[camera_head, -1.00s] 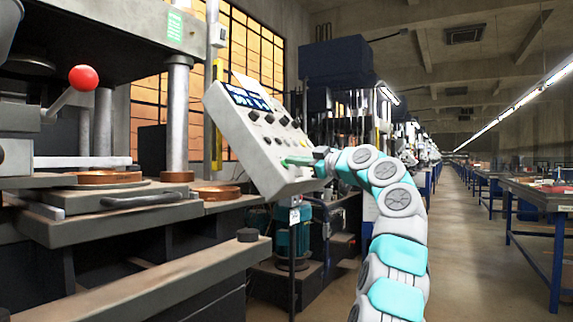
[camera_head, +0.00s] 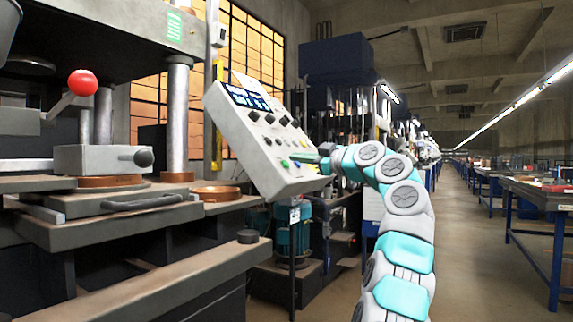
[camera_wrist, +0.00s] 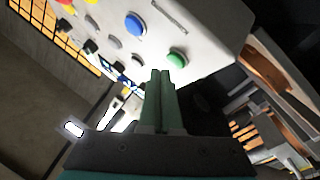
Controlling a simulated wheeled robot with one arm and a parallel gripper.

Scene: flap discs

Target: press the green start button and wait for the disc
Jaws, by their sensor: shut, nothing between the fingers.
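The green start button (camera_wrist: 177,58) sits on the sloped grey control panel (camera_wrist: 215,30), beside a blue button (camera_wrist: 135,24). In the wrist view my gripper's shut, empty fingers (camera_wrist: 166,74) point at the panel, just short of the green button in the picture. Touching cannot be made out. In the head view my gripper (camera_head: 308,158) is at the lower right of the control panel (camera_head: 240,140), and its fingers cover the area around the green button. No flap disc can be made out clearly; copper-coloured rings (camera_head: 216,191) lie on the press bed.
The press (camera_head: 150,225) stands at the left, with a red-knobbed lever (camera_head: 83,83) and a grey block (camera_head: 103,159) with a dark knob over one copper ring. Workbenches (camera_head: 540,190) line the right. The aisle (camera_head: 480,240) between is clear.

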